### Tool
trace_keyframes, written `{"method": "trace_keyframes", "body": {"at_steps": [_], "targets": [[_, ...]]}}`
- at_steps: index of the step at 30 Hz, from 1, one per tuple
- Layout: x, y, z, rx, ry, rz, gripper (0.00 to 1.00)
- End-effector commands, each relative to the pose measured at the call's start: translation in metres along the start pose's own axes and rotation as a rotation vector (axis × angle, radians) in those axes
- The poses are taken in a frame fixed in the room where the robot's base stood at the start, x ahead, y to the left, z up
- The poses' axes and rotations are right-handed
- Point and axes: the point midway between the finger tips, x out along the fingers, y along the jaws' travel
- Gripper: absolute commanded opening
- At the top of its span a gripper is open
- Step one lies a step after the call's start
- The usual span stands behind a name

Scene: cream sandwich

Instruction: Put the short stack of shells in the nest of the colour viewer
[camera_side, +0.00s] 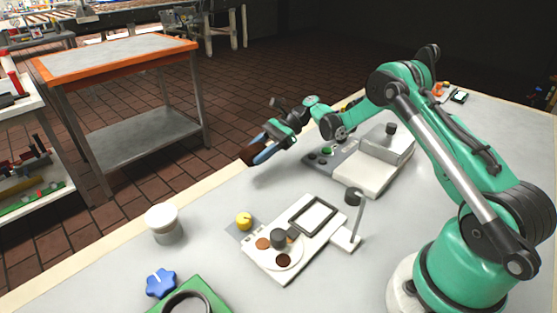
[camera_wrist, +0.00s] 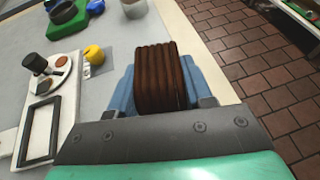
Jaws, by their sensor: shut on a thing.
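My gripper (camera_side: 262,148) is shut on a short stack of dark brown ridged shells (camera_wrist: 164,72). The stack lies between the two blue fingers in the wrist view and shows as a brown end (camera_side: 250,154) in the side view. It is held in the air beyond the table's far edge, clear of everything. A white board that looks like the colour viewer (camera_side: 312,240) lies on the table. It carries a dark rectangular frame (camera_wrist: 54,130), which may be the nest, and a disc with brown patches and a dark knob (camera_side: 278,237). The frame looks empty.
A yellow knob (camera_side: 244,221) sits beside the board, and a thin post (camera_side: 360,215) stands at its right. A grey and white machine (camera_side: 370,170) stands behind it. A white-lidded jar (camera_side: 163,222), blue knob (camera_side: 160,283) and green block (camera_side: 205,290) are at left.

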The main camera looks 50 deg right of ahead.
Motion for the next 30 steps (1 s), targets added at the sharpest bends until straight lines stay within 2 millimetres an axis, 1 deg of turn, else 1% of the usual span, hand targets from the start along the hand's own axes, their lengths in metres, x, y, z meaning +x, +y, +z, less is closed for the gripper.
{"method": "trace_keyframes", "body": {"at_steps": [4, 9, 12, 25, 26, 27, 28, 29, 30], "targets": [[0.004, 0.0, -0.01, 0.0, 0.0, 0.0, 0.0], [0.013, 0.0, -0.032, 0.0, 0.0, 0.0, 0.0], [0.016, 0.0, -0.039, 0.0, 0.0, 0.0, 0.0], [0.018, 0.0, -0.044, 0.0, 0.0, 0.0, 0.0], [0.018, 0.0, -0.044, 0.0, 0.0, 0.0, 0.51], [0.018, 0.0, -0.044, 0.0, 0.0, 0.0, 0.62], [0.018, 0.0, -0.044, 0.0, 0.0, 0.0, 0.7], [0.018, 0.0, -0.044, 0.0, 0.0, 0.0, 0.76], [0.018, 0.0, -0.044, 0.0, 0.0, 0.0, 0.76]]}}
